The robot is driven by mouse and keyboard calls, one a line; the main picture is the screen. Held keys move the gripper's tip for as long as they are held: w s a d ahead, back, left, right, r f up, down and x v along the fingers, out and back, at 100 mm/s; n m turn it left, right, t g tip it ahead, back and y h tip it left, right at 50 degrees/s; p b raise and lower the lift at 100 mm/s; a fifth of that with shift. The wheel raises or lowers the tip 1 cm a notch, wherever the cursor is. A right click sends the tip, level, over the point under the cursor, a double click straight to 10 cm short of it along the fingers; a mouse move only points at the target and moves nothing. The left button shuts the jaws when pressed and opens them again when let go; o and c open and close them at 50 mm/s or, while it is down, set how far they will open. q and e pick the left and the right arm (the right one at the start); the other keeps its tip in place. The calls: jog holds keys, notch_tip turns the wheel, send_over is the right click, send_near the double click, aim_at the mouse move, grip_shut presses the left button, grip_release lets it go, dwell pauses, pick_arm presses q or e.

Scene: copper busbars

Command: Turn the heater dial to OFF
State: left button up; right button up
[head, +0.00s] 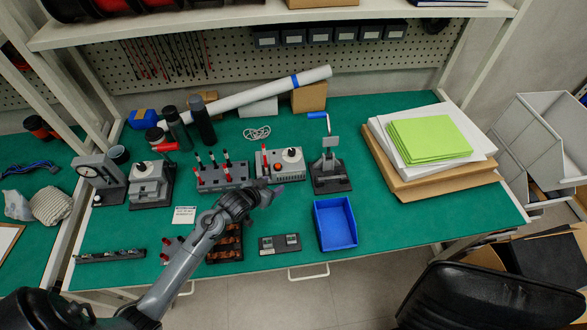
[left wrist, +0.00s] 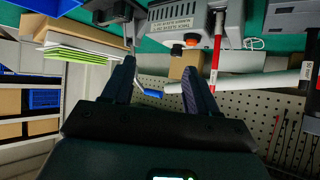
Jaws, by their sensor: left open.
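A grey control box (head: 281,175) stands mid-bench, with an orange-red button on its front. A round pale dial with a dark knob (head: 292,155) sits on its right part; its setting is too small to read. My left gripper (head: 272,194) is just in front of the box, open and empty, apart from the dial. In the left wrist view, the box (left wrist: 176,20) shows upside down at the top, beyond my open left fingers (left wrist: 158,82). The dial cannot be made out clearly there. My right gripper is not in view.
A rack of red and black handled tools (head: 222,178) is left of the box. A lever press (head: 331,172) is close on its right. A blue bin (head: 336,223) stands in front. A grey device (head: 150,185) is farther left. Green mat is bare right of the bin.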

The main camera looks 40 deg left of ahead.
pick_arm(q)
jog(key=w+a+f+t+b, duration=0.1)
jog(key=w+a+f+b, duration=0.4)
jog(key=w+b, duration=0.15)
jog(key=t+y+b, duration=0.1)
jog(key=b, duration=0.4)
send_near(291, 151)
jog(key=shift+n, duration=0.4)
jog(key=b+x, duration=0.3)
jog(key=x, duration=0.6)
jog(key=shift+d, duration=0.1)
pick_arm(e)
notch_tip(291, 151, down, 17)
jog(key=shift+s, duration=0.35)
pick_arm(q)
jog(key=shift+c, duration=0.4)
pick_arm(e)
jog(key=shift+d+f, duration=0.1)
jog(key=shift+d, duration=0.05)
pick_arm(q)
jog(key=c, duration=1)
